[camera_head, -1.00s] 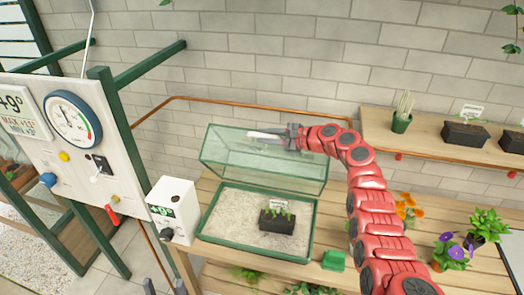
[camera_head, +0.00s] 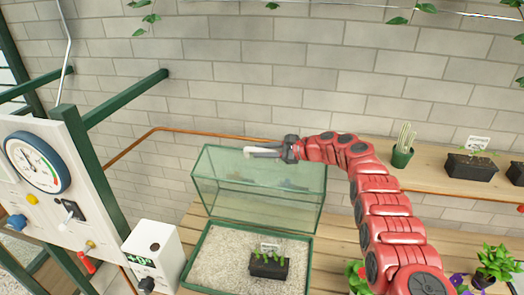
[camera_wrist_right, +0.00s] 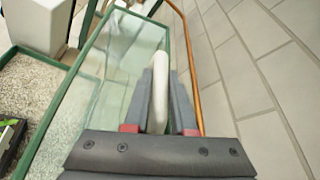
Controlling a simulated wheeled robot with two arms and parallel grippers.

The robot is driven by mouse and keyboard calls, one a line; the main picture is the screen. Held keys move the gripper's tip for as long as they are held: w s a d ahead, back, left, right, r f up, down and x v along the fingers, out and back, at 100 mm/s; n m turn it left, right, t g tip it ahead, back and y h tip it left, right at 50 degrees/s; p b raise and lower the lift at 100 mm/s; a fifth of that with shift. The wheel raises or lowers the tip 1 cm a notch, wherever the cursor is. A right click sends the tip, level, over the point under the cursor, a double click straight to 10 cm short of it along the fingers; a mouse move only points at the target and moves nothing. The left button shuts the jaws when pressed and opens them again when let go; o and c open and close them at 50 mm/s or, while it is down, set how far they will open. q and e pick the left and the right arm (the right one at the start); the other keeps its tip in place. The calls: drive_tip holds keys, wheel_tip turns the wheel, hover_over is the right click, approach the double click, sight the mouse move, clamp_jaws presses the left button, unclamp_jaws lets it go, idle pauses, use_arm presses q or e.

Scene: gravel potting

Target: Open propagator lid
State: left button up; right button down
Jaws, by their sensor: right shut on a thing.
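The propagator's clear lid (camera_head: 230,185) with green edges stands tilted up at the back of its green tray (camera_head: 200,250), well open. My right gripper (camera_head: 284,150) is at the lid's upper edge, shut on the white lid handle (camera_head: 260,152). In the right wrist view, the white handle (camera_wrist_right: 160,85) sits between my two grey fingers, and the lid's glass (camera_wrist_right: 112,85) shows to the left. A black seedling pot (camera_head: 269,266) stands on the gravel in the tray. My left gripper is out of view.
A white box (camera_head: 153,255) with a green display stands left of the tray. A control panel (camera_head: 60,190) with a gauge is at far left. A shelf (camera_head: 432,168) with potted plants is at right. A brick wall (camera_head: 240,80) rises behind the lid.

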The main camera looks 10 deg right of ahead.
drive_tip(key=shift+f, duration=0.15)
drive_tip(key=c, duration=0.8)
unclamp_jaws()
drive_tip(key=shift+o, duration=0.2)
drive_tip(key=shift+d, duration=0.1)
drive_tip(key=shift+s+d+r, duration=0.15)
drive_tip(key=shift+d+r, duration=0.1)
drive_tip(key=shift+d, duration=0.25)
drive_tip(key=b+v, duration=0.4)
drive_tip(key=v, duration=1.2)
drive_tip(key=shift+s, duration=0.15)
